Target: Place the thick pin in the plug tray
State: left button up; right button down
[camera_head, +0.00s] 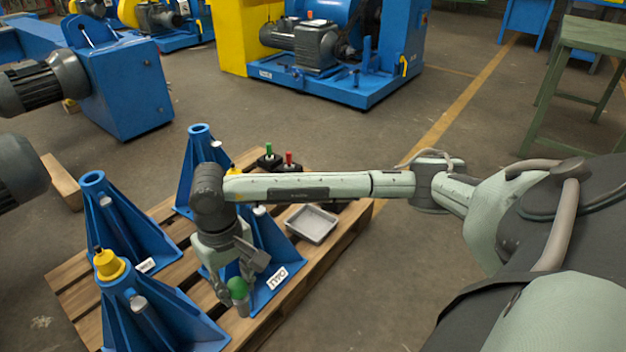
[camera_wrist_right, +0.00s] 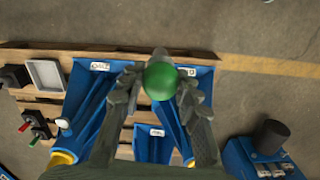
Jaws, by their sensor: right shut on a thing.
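My right gripper (camera_head: 235,291) is shut on a pin with a round green knob (camera_head: 238,286), taken here as the thick pin. A short grey end of the pin shows below the knob. In the right wrist view the green knob (camera_wrist_right: 160,81) sits between the two fingers. The gripper points down beside a blue stand, near the pallet's front edge. The plug tray (camera_head: 318,238), shallow, grey and apparently empty, lies on the pallet to the right of the gripper. The tray also shows at the left of the wrist view (camera_wrist_right: 46,74). My left gripper is not in view.
Several blue stands (camera_head: 112,225) stand on the wooden pallet (camera_head: 350,232); one has a yellow cap (camera_head: 108,264). Behind my forearm are black blocks with a green knob (camera_head: 269,149) and a red knob (camera_head: 289,157). Floor right of the pallet is clear.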

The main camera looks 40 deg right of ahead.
aim_at(316, 222)
jog(key=l+u, duration=0.25)
jog(key=l, duration=1.25)
jog(key=l+u, duration=0.25)
jog(key=l, duration=1.2)
jog(key=i+l+u, duration=0.15)
jog(key=l, duration=0.45)
jog(key=l+u, duration=0.15)
jog(key=l, duration=0.45)
jog(key=i, duration=0.05)
